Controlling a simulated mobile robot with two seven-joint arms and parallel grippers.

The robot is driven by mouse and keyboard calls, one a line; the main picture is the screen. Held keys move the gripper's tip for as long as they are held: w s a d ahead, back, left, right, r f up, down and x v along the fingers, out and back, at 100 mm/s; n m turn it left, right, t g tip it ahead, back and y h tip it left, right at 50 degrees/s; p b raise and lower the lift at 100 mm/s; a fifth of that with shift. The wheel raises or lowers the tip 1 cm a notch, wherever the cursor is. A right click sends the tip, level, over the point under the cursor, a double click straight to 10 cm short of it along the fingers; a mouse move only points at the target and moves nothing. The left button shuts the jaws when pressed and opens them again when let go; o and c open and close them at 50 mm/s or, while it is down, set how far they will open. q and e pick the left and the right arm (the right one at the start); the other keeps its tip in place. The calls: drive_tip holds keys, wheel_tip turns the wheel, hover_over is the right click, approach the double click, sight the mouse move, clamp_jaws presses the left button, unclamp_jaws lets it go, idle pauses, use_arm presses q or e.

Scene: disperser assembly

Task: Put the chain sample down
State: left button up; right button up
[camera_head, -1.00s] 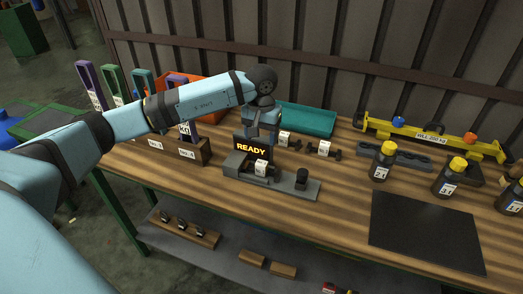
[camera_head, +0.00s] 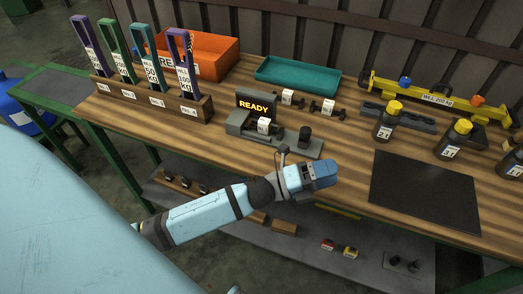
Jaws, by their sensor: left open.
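Small dark chain samples with white tags are on the bench. One chain sample (camera_head: 263,126) sits in the grey test fixture (camera_head: 238,121), beside its lit READY display (camera_head: 257,104). Another tagged sample (camera_head: 289,98) lies behind the fixture, and a third (camera_head: 322,107) lies to its right. My left gripper (camera_head: 323,174) is open at the bench's front edge, in front of the fixture and apart from the samples. Its fingertips are hard to make out. No sample shows in it. My right gripper is not in view.
A teal tray (camera_head: 298,86) and orange bin (camera_head: 220,58) stand at the back. Tall tagged holders stand in a wooden rack (camera_head: 150,104) at left. Yellow-capped bottles (camera_head: 386,122), a black mat (camera_head: 425,190) and a yellow beam (camera_head: 440,98) are at right.

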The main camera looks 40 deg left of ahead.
use_arm(q)
drive_tip(key=s+a+f+n+g+y, duration=0.2)
drive_tip(key=s+f+n+y, duration=0.4)
drive_tip(key=f+n, duration=0.4)
drive_tip(key=s+a+f+n+g+y, duration=0.1)
drive_tip(key=s+a+f+n+y, duration=0.4)
drive_tip(key=n, duration=1.2)
drive_tip(key=s+f+y, duration=0.1)
drive_tip(key=s+f, duration=0.3)
drive_tip(key=f, duration=0.1)
drive_tip(key=shift+s+n+g, duration=0.25)
drive_tip(key=shift+n+g, duration=0.05)
drive_tip(key=shift+g, duration=0.1)
drive_tip(key=shift+a+f, duration=0.1)
